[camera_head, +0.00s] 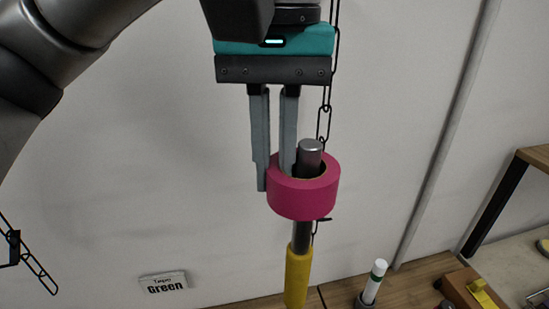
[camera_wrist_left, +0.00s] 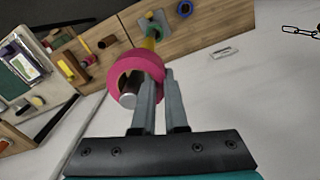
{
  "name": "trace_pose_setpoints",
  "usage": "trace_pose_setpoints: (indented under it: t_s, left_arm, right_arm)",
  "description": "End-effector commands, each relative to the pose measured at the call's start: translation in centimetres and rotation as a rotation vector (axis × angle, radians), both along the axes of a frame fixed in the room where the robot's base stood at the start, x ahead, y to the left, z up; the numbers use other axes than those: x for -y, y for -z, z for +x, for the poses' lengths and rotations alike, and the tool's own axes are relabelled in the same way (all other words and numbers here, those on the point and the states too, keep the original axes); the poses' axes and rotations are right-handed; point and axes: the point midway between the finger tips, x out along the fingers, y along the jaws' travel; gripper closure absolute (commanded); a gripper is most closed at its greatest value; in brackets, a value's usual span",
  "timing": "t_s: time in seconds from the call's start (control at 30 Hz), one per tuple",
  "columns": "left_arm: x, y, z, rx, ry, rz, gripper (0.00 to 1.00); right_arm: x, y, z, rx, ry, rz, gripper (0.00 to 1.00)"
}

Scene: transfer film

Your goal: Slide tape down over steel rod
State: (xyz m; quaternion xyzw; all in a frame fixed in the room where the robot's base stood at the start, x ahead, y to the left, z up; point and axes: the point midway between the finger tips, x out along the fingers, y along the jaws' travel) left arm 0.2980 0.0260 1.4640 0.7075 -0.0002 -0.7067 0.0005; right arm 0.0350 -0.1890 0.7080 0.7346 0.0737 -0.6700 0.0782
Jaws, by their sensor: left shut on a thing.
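A pink tape roll (camera_head: 303,198) is around the upper part of the steel rod (camera_head: 311,146), whose rounded top stands out above the roll's hole. Below the roll the rod runs down into a yellow sleeve (camera_head: 298,275). My left gripper (camera_head: 275,180) is shut on the left wall of the roll, one finger inside the hole and one outside. In the left wrist view the tape roll (camera_wrist_left: 121,72) also shows around the rod (camera_wrist_left: 129,98), by the fingertips. My right gripper is not in view.
A black chain (camera_head: 327,110) hangs close behind the rod. A white and green marker (camera_head: 374,282) stands in a holder at lower right, near a yellow item (camera_head: 483,295). A wooden shelf edge (camera_head: 535,156) is at far right.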

Motion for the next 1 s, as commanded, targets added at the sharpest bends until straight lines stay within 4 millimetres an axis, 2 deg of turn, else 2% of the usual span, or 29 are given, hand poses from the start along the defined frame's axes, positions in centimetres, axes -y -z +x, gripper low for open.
trace_pose_setpoints:
  t_s: [1.0]
  left_arm:
    - [0.0, 2.6, 0.0, 0.0, 0.0, -0.001, 1.0]
  right_arm:
    - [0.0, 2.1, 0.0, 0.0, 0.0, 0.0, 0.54]
